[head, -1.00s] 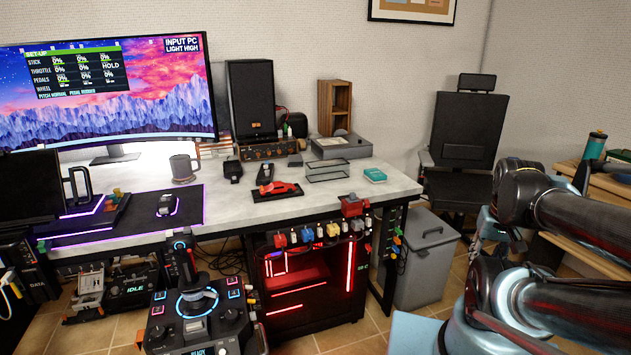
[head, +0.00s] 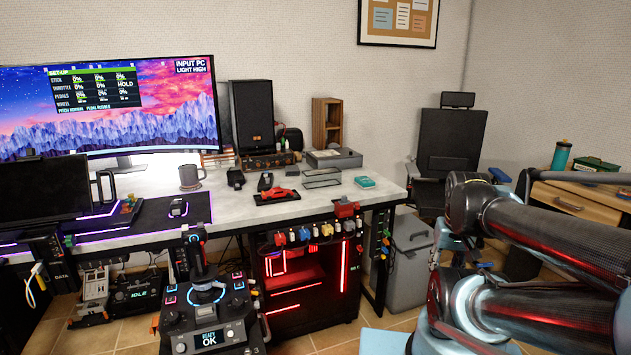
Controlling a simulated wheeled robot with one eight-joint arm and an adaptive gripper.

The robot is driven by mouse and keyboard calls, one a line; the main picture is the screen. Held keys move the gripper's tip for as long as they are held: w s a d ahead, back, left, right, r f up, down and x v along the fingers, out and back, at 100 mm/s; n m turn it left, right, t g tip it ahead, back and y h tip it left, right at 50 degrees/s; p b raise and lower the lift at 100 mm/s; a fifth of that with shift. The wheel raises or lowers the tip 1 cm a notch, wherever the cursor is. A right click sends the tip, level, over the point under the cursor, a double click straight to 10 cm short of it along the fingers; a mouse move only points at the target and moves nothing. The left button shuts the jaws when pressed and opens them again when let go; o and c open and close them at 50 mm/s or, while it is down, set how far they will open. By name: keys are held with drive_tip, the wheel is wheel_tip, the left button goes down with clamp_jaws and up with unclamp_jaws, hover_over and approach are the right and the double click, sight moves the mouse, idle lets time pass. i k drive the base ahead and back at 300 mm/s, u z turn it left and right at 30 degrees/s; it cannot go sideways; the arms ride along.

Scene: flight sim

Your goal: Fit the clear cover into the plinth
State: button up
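The plinth (head: 261,202) is a flat black base on the grey desk, right of centre. A red model car (head: 277,194) sits on it. The clear cover (head: 322,184) looks like a low see-through box with dark edges. It stands on the desk just right of the plinth and apart from it. My gripper is out of the picture; only thick dark links of my arm show at the right. Whether the gripper holds anything cannot be seen.
A teal box (head: 365,182) lies right of the cover, and a grey flat case (head: 335,158) behind it. A small black device (head: 265,181) stands behind the plinth. A grey mug (head: 191,177) is farther left. A joystick console (head: 207,310) stands before the desk (head: 225,216).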

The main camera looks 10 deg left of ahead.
sight(259, 202)
drive_tip(key=u, duration=0.05)
drive_tip(key=i, duration=1)
drive_tip(key=z, duration=0.05)
